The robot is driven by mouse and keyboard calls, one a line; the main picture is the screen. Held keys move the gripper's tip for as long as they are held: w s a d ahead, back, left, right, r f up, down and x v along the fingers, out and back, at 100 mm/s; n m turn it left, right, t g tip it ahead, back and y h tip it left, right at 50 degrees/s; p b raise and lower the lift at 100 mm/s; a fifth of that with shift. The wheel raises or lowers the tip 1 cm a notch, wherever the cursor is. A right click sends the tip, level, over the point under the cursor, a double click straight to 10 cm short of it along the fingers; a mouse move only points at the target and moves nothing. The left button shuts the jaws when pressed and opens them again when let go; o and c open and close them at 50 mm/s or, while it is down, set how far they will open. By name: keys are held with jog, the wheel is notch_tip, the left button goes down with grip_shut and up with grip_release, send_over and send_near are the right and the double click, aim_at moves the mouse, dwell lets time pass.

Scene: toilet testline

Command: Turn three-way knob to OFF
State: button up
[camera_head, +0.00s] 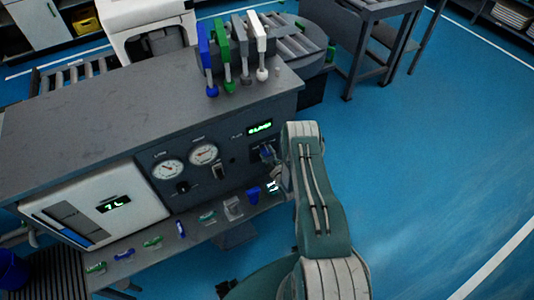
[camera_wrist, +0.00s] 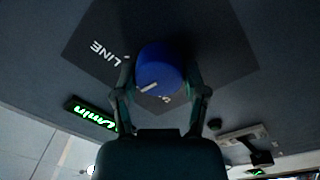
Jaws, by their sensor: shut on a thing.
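The three-way knob (camera_wrist: 157,66) is a round blue knob with a short white pointer line on its near-left edge. It sits on a dark label plate on the grey panel. The word LINE (camera_wrist: 105,52) is printed to its left, rotated. Another label just below the knob is mostly hidden. My gripper (camera_wrist: 160,78) has one finger on each side of the knob and is shut on it. In the head view my gripper (camera_head: 270,154) is at the right end of the panel front, where the arm and fingers largely hide the knob.
A green-lit display (camera_head: 260,127) is above the gripper. Two round gauges (camera_head: 186,161) and a small switch (camera_head: 218,171) are to the left. Blue, green and white levers (camera_head: 228,55) stand on top. Several small parts lie on the ledge (camera_head: 215,222) below. The floor at right is clear.

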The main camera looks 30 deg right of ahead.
jog(key=shift+w+a+n, duration=0.1)
jog(key=shift+a+n, duration=0.05)
jog(key=shift+n, duration=0.35)
jog(key=o, duration=1.2)
jog(key=shift+c, duration=0.2)
jog(key=s, duration=1.2)
jog(key=shift+f, duration=0.35)
